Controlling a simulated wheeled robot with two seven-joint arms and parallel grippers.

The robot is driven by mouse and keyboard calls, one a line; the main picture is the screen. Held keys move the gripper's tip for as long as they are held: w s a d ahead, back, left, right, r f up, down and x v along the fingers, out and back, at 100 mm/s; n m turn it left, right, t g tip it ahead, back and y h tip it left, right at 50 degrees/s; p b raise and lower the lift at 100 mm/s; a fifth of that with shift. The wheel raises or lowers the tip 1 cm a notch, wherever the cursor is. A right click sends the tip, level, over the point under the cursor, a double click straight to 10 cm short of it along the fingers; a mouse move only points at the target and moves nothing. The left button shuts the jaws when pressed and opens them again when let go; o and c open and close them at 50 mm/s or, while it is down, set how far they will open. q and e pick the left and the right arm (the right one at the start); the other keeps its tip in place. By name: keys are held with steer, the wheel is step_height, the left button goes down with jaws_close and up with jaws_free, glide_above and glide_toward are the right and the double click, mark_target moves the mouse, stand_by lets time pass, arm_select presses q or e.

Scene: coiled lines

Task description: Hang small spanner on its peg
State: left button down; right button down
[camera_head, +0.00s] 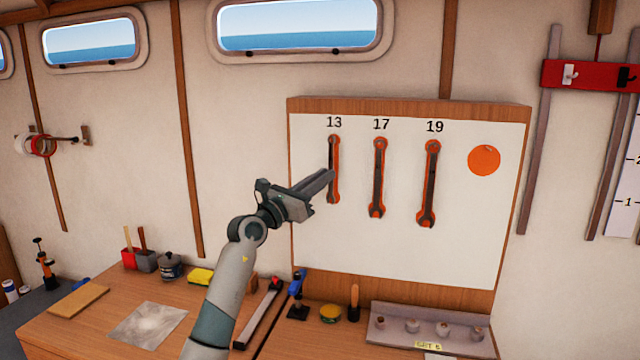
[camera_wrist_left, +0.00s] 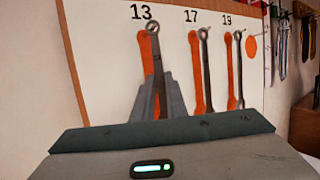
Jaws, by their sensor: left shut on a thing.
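The small spanner (camera_head: 333,152) is upright in front of the orange outline marked 13 on the white tool board (camera_head: 400,262). My left gripper (camera_head: 328,176) reaches it from the lower left and is shut on its shank. In the left wrist view the spanner (camera_wrist_left: 153,55) rises from between the fingers (camera_wrist_left: 157,98), ring end up, slightly to the right of its orange outline (camera_wrist_left: 143,48). I cannot tell whether the ring is around its peg, as the peg is not clearly visible. My right gripper is not in view.
The spanners at 17 (camera_head: 379,178) and 19 (camera_head: 429,183) hang to the right, near the held one. An orange disc (camera_head: 484,160) is farther right. Below are a bench (camera_head: 110,285) with tools and a grey tray (camera_head: 380,335) of small parts. The board's lower part is bare.

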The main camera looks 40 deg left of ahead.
arm_select(q)
steer(key=shift+w+a+f, duration=0.1)
steer(key=shift+w+a, duration=0.1)
steer(key=shift+w, duration=0.15)
stand_by(0.6)
steer(key=c, duration=1.7)
jaws_free()
